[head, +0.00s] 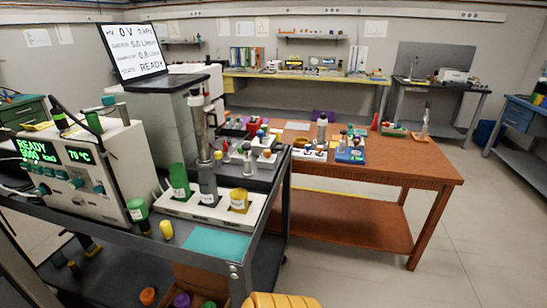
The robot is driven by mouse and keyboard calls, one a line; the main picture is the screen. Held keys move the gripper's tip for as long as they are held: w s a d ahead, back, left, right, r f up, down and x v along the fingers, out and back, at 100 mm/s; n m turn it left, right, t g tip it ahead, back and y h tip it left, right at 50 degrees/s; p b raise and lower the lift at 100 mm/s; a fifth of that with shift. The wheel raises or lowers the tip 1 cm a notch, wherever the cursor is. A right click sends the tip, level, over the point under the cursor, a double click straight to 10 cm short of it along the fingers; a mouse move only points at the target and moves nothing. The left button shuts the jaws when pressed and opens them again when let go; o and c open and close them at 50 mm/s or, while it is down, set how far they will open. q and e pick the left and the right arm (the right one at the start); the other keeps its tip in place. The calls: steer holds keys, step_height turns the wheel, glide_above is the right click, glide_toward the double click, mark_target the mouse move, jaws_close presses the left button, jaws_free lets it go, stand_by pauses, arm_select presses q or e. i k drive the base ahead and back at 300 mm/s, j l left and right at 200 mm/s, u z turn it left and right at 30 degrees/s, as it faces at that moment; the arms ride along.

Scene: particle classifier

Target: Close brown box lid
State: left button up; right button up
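A brown box (205,281) shows at the bottom edge, low beside the dark cart and below its top. Only its upper part is in the picture; the rest is cut off. A brown panel stands up behind a purple cap (181,300) and a green cap (209,304), which seem to be inside the box. I cannot tell whether this panel is the raised lid or the back wall. An orange cap (148,296) lies just left of it. Neither of my grippers is in view.
The dark cart (255,240) carries a white instrument (110,160), a white vial holder (172,205) and a teal mat (217,243). An orange-brown table (420,170) with labware stands behind it. A yellow ribbed object (280,301) is at the bottom edge. The floor at right is clear.

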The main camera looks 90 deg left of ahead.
mark_target(200, 277)
steer(key=i+j+u, duration=0.15)
steer(key=i+u, duration=0.2)
steer(key=u, duration=0.15)
steer(key=i+u, duration=0.35)
steer(key=u, duration=0.15)
steer(key=i+l+u, duration=0.2)
steer(key=i+u, duration=0.15)
steer(key=u, duration=0.15)
steer(key=i+j+u, duration=0.1)
steer(key=u, duration=0.35)
steer(key=i+u, duration=0.6)
steer(key=u, duration=0.25)
steer(key=i+l+u, duration=0.2)
steer(key=u, duration=0.25)
steer(key=i+l+u, duration=0.2)
steer(key=u, duration=0.25)
steer(key=i+l+u, duration=0.15)
steer(key=u, duration=0.3)
steer(key=l+u, duration=0.4)
steer(key=i+l, duration=0.05)
